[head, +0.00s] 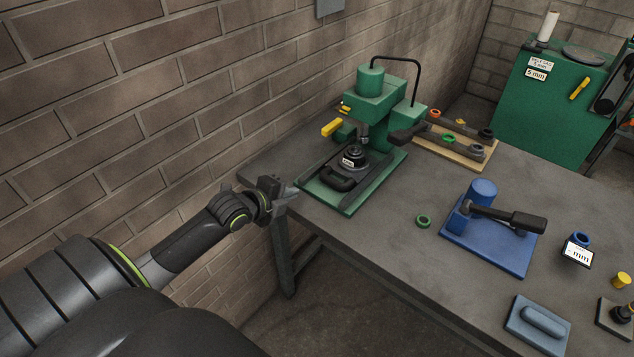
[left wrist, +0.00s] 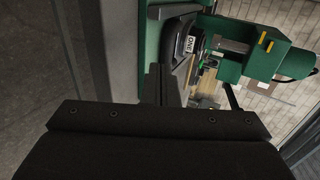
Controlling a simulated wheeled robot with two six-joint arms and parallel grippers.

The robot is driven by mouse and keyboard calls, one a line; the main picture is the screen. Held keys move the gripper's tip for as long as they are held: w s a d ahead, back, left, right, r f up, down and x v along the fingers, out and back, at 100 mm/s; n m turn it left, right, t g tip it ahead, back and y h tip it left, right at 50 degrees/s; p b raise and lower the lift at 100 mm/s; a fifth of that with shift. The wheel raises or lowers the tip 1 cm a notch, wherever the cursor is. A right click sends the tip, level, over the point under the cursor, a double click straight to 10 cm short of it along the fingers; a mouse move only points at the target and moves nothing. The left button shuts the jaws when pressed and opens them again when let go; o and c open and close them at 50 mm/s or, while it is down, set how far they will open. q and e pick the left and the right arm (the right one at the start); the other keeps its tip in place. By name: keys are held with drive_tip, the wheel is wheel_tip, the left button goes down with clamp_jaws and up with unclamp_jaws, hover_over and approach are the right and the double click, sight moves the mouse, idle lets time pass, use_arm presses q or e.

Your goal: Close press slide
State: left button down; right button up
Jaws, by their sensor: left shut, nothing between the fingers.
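The green press (head: 380,100) stands on the workbench against the brick wall. Its black slide (head: 352,172) with a front handle (head: 341,184) lies on the green base (head: 345,202), extending toward the bench's left end. A dark round die with a white label (head: 349,161) sits on the slide. My left gripper (head: 287,191) is shut and empty at the bench's left edge, left of the handle and apart from it. In the left wrist view, the press (left wrist: 255,55) and the labelled die (left wrist: 189,45) show beyond the fingers (left wrist: 163,84). My right gripper is not in view.
A blue lever tool (head: 490,225) and a small green ring (head: 423,221) stand on the bench (head: 390,245) to the right. A wooden rack (head: 450,145) with coloured rings is behind. A green machine (head: 550,100) stands at the back right. Bare bench lies before the press.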

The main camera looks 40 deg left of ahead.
sight(325, 176)
use_arm(q)
drive_tip(key=x, duration=0.3)
drive_tip(key=p+x, duration=0.1)
drive_tip(key=x, duration=0.3)
drive_tip(key=r+p+x, duration=0.1)
drive_tip(key=x, duration=0.3)
drive_tip(key=shift+w+d, duration=0.15)
drive_tip(key=shift+w, duration=0.05)
drive_tip(key=shift+w+f+b, duration=0.15)
drive_tip(key=shift+w+b, duration=0.2)
drive_tip(key=w+b, duration=0.2)
drive_tip(key=shift+w+d+b, duration=0.1)
drive_tip(key=shift+w+b, duration=0.25)
drive_tip(key=shift+w, duration=0.45)
drive_tip(key=shift+s, duration=0.1)
